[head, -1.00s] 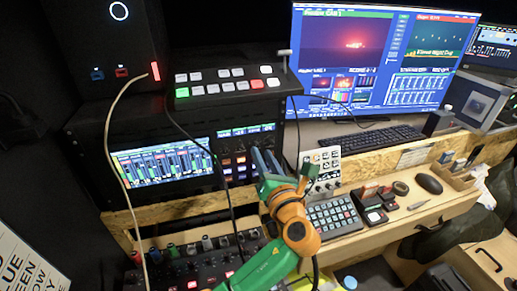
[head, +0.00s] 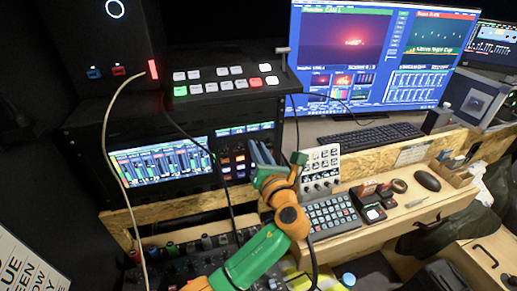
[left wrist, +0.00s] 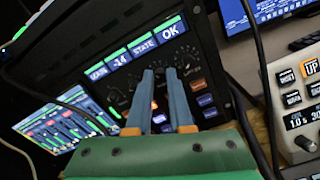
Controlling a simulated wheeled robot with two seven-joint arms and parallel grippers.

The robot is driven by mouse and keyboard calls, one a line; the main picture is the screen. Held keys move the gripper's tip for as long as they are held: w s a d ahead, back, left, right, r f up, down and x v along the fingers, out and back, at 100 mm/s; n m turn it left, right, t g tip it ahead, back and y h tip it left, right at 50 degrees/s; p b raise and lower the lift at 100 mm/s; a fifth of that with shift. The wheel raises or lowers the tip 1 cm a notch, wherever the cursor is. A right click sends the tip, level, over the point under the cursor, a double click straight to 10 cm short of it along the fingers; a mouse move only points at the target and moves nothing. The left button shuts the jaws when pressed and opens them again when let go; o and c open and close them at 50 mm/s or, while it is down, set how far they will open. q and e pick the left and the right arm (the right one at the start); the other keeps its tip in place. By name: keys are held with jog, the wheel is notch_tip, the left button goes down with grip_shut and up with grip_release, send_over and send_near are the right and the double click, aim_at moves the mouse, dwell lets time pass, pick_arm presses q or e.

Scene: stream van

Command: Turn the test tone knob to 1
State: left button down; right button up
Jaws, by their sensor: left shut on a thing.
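The rack panel (left wrist: 190,70) with small dials and lit coloured buttons is in front of my left gripper. It also shows in the head view, beside the meter screen. My left gripper (left wrist: 160,72) has its two blue-grey fingers pointed at the dial row, tips close together. Its tips also show in the head view (head: 258,150) at the panel's right part. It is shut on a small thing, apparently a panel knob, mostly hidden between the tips. I cannot read the knob's label or setting. My right gripper is not in view.
A white knob box (head: 320,168) stands close to the right of my left gripper. A keypad (head: 331,213) sits on the wooden desk below it. A switcher panel (head: 223,82) is above the rack. A dark cable (left wrist: 252,125) hangs near the gripper's right side.

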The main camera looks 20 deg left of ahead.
pick_arm(q)
jog(key=shift+a+n+b, duration=0.1)
jog(key=shift+n+b, duration=1.3)
jog(key=shift+n, duration=7.2)
jog(key=c, duration=1.1)
grip_release()
